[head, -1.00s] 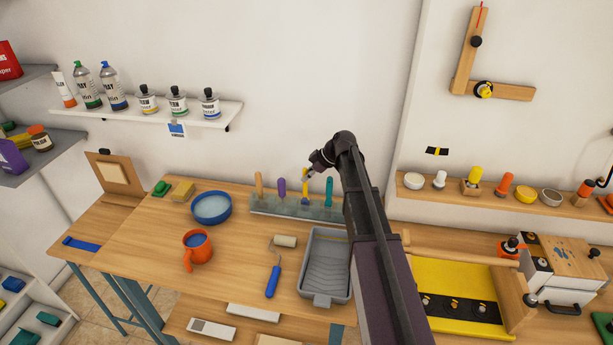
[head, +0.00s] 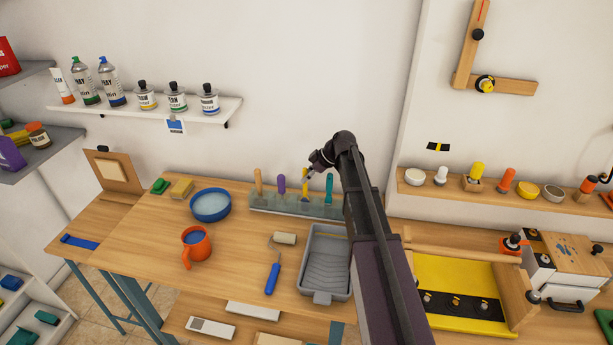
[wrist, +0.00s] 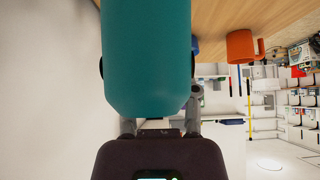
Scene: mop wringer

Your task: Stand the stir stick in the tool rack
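The grey tool rack (head: 270,206) stands at the back of the workbench. The yellow stick (head: 305,186), which looks like the stir stick, is upright at the rack, between a purple-handled tool (head: 282,186) and a teal-handled tool (head: 329,188). Whether its foot sits in a slot is too small to tell. My gripper (head: 311,173) is at its upper end, pointing left. In the wrist view a large teal handle (wrist: 147,55) stands close to the camera and hides most of my fingers and whatever is between them. I cannot see whether they grip the stick.
A wooden-handled tool (head: 259,183) stands at the rack's left end. The wall is close behind.

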